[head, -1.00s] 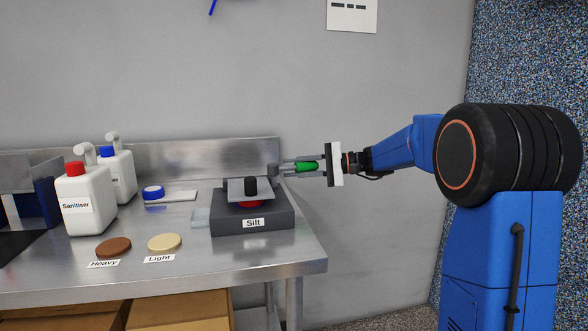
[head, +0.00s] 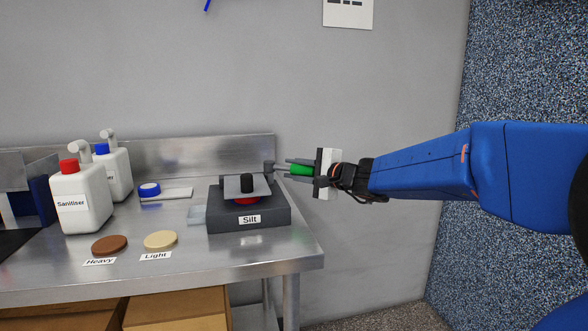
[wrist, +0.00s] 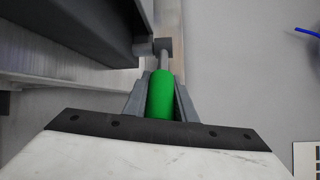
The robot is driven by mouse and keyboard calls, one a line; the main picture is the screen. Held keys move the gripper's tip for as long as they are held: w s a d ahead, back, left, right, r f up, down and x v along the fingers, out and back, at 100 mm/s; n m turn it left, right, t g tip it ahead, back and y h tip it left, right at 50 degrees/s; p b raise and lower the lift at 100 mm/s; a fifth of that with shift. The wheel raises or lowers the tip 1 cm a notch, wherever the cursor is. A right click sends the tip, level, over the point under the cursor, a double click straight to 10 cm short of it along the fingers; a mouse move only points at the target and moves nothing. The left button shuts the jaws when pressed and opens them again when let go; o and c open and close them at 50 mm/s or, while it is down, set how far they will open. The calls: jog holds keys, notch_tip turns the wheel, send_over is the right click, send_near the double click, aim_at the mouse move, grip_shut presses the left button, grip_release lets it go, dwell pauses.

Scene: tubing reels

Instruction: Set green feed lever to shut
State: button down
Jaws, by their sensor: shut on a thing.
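The green feed lever (head: 301,170) sticks out from a grey pivot at the right side of the dark Silt unit (head: 250,206). In the wrist view the lever's green grip (wrist: 160,95) lies between the two grey fingers, its thin rod running up to the pivot (wrist: 153,47). My gripper (head: 291,168) is shut on the green grip, coming in from the right. The fingers hide part of the lever in the head view. No shut mark can be made out on the unit.
On the steel bench (head: 180,275) stand Sanitiser bottles (head: 80,198), a brown disc (head: 109,245), a cream disc (head: 160,241) and a blue-capped item (head: 150,189). Cardboard boxes (head: 176,309) sit below. The bench ends right of the unit, with open floor beyond.

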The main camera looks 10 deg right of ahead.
jog(key=shift+s+a+f+m+t+h, duration=0.2)
jog(key=shift+s+m+t+h, duration=0.15)
jog(key=shift+m+h, duration=0.4)
jog(key=shift+s+h, duration=0.1)
jog(key=shift+h, duration=0.15)
jog(key=c, duration=1.5)
grip_release()
jog(key=shift+o, duration=0.2)
jog(key=shift+r, duration=0.1)
jog(key=shift+s, duration=0.1)
jog(key=shift+s+d+r, duration=0.15)
jog(key=shift+s+d, duration=0.05)
jog(key=shift+s, duration=0.1)
jog(key=v, duration=1.6)
jog(key=shift+s+f, duration=0.25)
jog(key=shift+s, duration=0.05)
